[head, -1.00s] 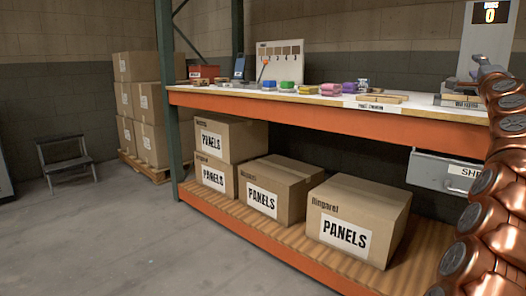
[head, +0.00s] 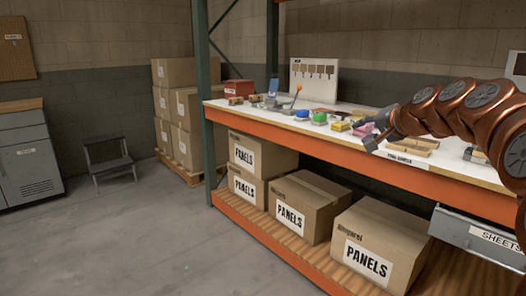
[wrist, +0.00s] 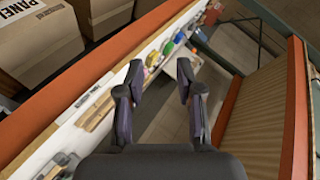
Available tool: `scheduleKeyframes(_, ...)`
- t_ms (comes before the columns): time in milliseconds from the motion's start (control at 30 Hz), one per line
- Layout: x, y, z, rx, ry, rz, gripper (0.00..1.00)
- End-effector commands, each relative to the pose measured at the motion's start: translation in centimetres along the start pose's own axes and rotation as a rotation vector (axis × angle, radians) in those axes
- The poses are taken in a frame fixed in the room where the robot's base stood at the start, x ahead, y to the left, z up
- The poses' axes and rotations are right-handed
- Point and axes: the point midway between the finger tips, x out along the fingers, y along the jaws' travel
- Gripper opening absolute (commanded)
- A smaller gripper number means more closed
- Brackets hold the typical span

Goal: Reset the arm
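My arm, copper-coloured, reaches in from the right edge of the head view, over the right part of the workbench. My gripper (head: 372,139) is at its end, dark and small there, in front of the bench edge near the pink block. In the wrist view my gripper (wrist: 160,78) has its two dark fingers apart with nothing between them; bench edge and floor show beyond. The workbench (head: 300,140) has a white top and an orange front beam.
Coloured blocks, including a green one (head: 319,117), and a tool board (head: 314,80) stand on the bench. Cardboard boxes (head: 311,206) fill the lower shelf. A drawer (head: 470,235) juts out at right. A step stool (head: 109,159) stands at left; the floor between is clear.

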Motion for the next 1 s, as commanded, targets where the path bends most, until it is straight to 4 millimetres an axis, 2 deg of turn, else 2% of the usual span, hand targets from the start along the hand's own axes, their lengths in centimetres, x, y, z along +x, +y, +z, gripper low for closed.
scheduleKeyframes(33, -1.1, -1.6, 1.5, -0.032, -0.047, 0.025, 0.36)
scheduleKeyframes(167, -2.9, -2.4, 6.8, -0.111, -0.174, 0.098, 0.36)
scheduleKeyframes(367, -7.2, -2.2, 14.2, -0.235, -0.359, 0.218, 0.36)
scheduleKeyframes(500, -11.1, -1.4, 18.5, -0.317, -0.481, 0.306, 0.36)
scheduleKeyframes(667, -16.4, 0.3, 22.8, -0.404, -0.621, 0.412, 0.36)
scheduleKeyframes(800, -21.8, 2.1, 25.8, -0.473, -0.740, 0.509, 0.36)
scheduleKeyframes(1000, -29.9, 4.8, 28.8, -0.554, -0.899, 0.644, 0.36)
